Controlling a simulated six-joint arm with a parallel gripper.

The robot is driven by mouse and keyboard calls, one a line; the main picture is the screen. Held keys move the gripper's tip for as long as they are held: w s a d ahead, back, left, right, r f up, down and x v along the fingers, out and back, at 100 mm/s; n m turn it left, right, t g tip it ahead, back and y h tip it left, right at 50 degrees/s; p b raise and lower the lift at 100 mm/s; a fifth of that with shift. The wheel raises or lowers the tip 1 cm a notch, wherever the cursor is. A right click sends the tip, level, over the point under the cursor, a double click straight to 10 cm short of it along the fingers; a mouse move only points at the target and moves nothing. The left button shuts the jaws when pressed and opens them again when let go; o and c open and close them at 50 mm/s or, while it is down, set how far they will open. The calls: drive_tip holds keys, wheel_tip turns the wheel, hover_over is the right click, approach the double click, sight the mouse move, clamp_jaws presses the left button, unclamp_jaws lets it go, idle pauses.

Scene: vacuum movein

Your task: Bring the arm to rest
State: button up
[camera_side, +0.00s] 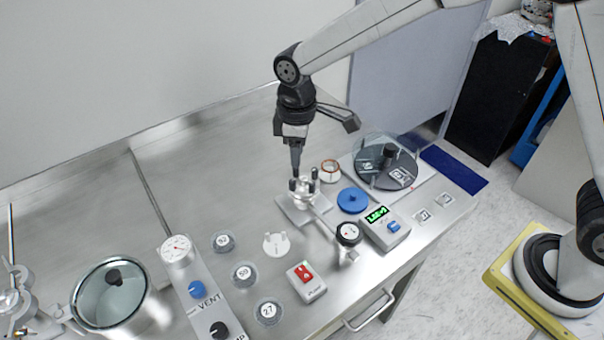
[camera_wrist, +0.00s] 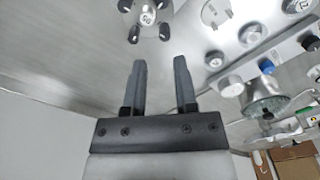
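My gripper (camera_side: 295,160) points down over the steel bench, just above and behind a small metal holder with dark upright prongs (camera_side: 304,192). In the side view its fingers overlap, and I cannot tell whether they touch the holder. In the wrist view my gripper (camera_wrist: 160,62) has its two dark fingers apart with nothing between them.
A glass-covered turntable (camera_side: 386,162), a blue disc (camera_side: 352,200) and a green-display box (camera_side: 384,227) stand to the right. A vent panel (camera_side: 196,290), a glass-lidded pot (camera_side: 111,293) and several numbered discs are at the front left. The bench's back left is clear.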

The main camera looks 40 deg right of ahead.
drive_tip(key=s+d+f+m+t, duration=0.1)
drive_tip(key=s+d+m+t, duration=0.1)
drive_tip(key=s+d+m, duration=0.7)
drive_tip(key=s+d, duration=0.7)
drive_tip(key=d, duration=0.1)
drive_tip(key=shift+d, duration=0.2)
idle(0.4)
